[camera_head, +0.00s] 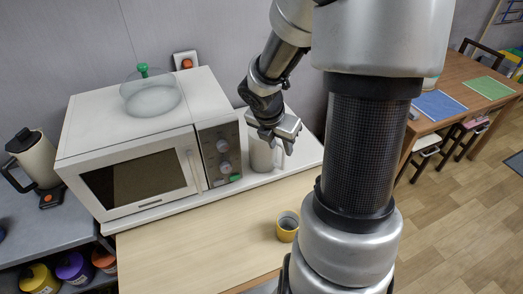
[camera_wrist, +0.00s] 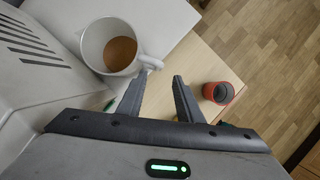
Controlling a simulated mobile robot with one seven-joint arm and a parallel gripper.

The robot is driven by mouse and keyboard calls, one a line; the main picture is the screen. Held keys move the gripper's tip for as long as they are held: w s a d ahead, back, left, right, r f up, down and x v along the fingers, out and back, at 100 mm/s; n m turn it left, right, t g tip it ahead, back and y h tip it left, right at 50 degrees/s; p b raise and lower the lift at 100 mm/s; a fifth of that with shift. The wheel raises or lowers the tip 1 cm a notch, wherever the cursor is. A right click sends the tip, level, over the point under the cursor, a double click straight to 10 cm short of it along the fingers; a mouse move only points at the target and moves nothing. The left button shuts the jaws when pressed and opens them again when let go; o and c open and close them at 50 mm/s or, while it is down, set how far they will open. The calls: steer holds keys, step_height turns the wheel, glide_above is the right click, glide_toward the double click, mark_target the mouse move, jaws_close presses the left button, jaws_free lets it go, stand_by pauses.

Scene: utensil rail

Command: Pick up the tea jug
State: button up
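The tea jug is a white round vessel with brown liquid inside (camera_wrist: 112,48). It stands upright beside the microwave, and its handle points toward my gripper in the wrist view. In the head view the jug (camera_head: 261,158) is partly hidden behind my gripper (camera_head: 278,143). In the wrist view my gripper (camera_wrist: 160,79) is open, with nothing between its fingers. The left fingertip is close to the end of the jug's handle; I cannot tell whether they touch.
A white microwave (camera_head: 140,180) with a glass lid (camera_head: 152,98) on top stands left of the jug. A yellow cup (camera_head: 287,227) is on the wooden counter (camera_head: 200,245); the wrist view shows a reddish cup (camera_wrist: 219,92). A kettle (camera_head: 36,160) stands far left. The counter's front is mostly clear.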

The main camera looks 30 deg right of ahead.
mark_target(283, 155)
steer(key=b+x, duration=0.3)
steer(key=x, duration=0.7)
steer(key=shift+a, duration=0.1)
steer(key=shift+r, duration=0.1)
jaws_close()
steer(key=shift+w, duration=0.1)
stand_by(1.0)
